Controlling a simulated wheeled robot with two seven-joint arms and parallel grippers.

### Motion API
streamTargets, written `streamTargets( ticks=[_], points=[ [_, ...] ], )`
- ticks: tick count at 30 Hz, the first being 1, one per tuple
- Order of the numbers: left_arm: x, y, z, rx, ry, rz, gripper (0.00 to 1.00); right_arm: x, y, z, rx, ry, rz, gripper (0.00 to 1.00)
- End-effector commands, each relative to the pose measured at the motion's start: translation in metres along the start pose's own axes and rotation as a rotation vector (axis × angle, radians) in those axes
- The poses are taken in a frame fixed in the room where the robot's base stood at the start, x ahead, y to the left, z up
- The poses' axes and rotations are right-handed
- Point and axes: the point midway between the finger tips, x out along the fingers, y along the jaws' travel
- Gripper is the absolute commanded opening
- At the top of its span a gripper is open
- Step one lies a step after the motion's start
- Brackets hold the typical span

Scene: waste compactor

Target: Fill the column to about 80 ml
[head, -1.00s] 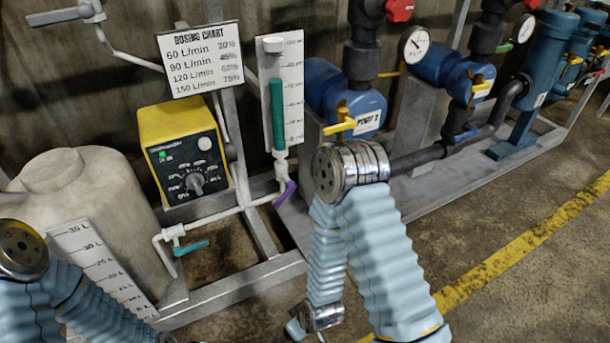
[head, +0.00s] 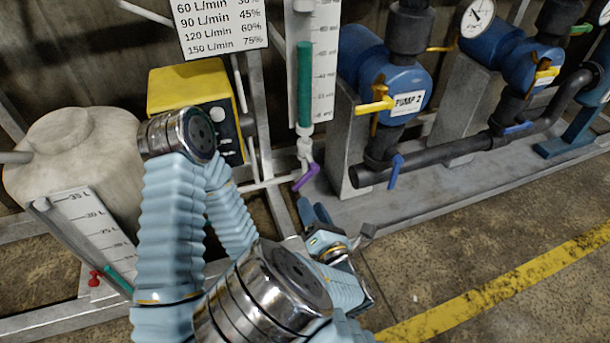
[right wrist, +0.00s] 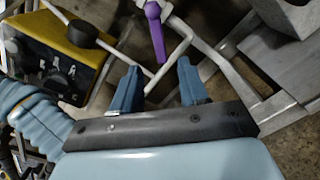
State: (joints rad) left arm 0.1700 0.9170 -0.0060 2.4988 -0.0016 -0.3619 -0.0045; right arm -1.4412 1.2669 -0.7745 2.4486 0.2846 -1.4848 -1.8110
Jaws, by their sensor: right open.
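The column (head: 304,85) is a clear upright tube on a white scale board (head: 325,60), holding dark green liquid. Its scale numbers are too small to read surely. Below it is a valve with a purple handle (head: 305,177), slanting down to the left. My right gripper (head: 338,225) is open and empty, just below and right of the handle in the head view. In the right wrist view the purple handle (right wrist: 156,35) lies beyond the gap between the open fingertips (right wrist: 156,78), apart from them. My left gripper does not show.
Grey frame rails surround the valve. The floor at right is clear.

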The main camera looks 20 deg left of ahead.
Motion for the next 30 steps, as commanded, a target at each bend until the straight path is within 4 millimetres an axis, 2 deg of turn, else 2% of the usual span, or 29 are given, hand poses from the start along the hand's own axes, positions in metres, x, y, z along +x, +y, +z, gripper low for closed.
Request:
streamTargets(
  ticks=[9, 15, 19, 27, 30],
  points=[
    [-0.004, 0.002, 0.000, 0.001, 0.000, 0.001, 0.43, 0.073, 0.000, 0.000, 0.004, 0.000, 0.000, 0.44],
    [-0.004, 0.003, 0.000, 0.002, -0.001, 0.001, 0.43, 0.102, -0.001, 0.000, 0.003, 0.001, -0.001, 0.44],
    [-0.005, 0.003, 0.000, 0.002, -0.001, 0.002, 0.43, 0.109, -0.001, -0.001, 0.003, 0.001, -0.003, 0.44],
    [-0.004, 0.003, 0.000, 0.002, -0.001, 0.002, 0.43, 0.110, -0.001, -0.001, 0.003, 0.001, -0.003, 0.44],
    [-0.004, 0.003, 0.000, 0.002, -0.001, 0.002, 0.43, 0.110, -0.001, -0.001, 0.003, 0.001, -0.003, 0.28]
  ],
)
